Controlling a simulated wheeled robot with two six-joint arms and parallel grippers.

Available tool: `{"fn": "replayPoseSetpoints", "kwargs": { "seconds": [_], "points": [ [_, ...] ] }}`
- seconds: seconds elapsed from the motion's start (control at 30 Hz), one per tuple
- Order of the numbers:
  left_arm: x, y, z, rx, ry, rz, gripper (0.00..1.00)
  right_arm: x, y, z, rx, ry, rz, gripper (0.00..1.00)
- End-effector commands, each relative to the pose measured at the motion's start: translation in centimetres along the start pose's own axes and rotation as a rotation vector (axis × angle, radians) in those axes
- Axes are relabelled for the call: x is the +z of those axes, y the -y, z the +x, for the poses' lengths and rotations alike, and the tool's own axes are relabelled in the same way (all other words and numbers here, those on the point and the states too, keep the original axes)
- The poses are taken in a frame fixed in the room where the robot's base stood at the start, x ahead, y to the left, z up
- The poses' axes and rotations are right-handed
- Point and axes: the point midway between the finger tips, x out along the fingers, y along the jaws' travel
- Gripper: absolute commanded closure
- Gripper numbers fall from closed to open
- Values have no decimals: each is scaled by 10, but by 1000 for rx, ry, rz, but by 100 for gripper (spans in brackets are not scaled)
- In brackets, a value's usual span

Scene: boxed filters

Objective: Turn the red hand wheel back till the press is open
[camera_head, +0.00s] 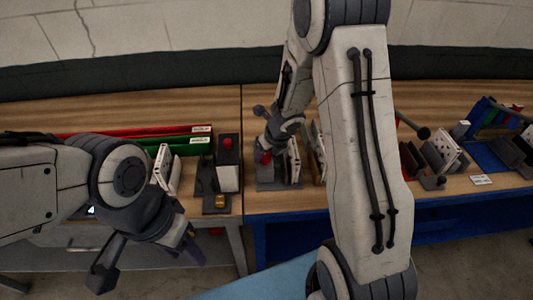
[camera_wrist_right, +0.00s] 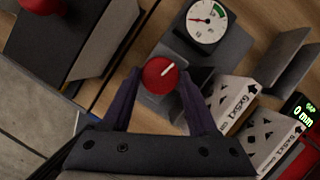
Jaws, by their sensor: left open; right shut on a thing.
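The red hand wheel (camera_wrist_right: 161,75), a small round knob with a white mark line, sits at the front of the grey press (camera_wrist_right: 158,108). In the head view the wheel (camera_head: 265,157) shows just below my right gripper (camera_head: 268,143). In the right wrist view, my right gripper (camera_wrist_right: 160,86) is shut on the wheel, one dark finger on each side. White boxed filter parts with black arrows (camera_wrist_right: 238,98) stand beside the wheel. A small display (camera_wrist_right: 303,113) reads "GAP 0 mm". My left gripper (camera_head: 148,260) is open and empty in front of the bench.
A round dial gauge (camera_wrist_right: 206,20) stands behind the wheel. A block with a red button (camera_head: 228,150) is left of the press. Red and green trays (camera_head: 180,140) lie further left. More filter parts and a blue holder (camera_head: 487,155) are at the right.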

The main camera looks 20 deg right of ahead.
Motion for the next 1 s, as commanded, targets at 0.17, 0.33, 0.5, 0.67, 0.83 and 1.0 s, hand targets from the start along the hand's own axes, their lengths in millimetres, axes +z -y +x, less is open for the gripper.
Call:
{"fn": "replayPoseSetpoints", "kwargs": {
  "seconds": [0.17, 0.33, 0.5, 0.67, 0.83, 1.0],
  "points": [
    [0, 0, 0, 0, 0, 0, 50, 1, 0, 0, 0, 3, 0, 12],
    [0, 0, 0, 0, 0, 0, 50, 1, 0, 0, -1, 2, 1, 12],
    [0, 0, -6, 0, 0, 0, 50, 2, 0, -9, -1, 3, 1, 12],
    [-1, -2, -24, 0, 0, -1, 50, 4, 1, -38, -2, 4, 1, 12],
    [-2, -3, -46, 0, 0, 1, 50, 4, 0, -74, -2, 3, 2, 12],
    [-3, -4, -60, 0, 0, 4, 50, 2, 0, -97, -1, 3, 1, 12]
  ]
}}
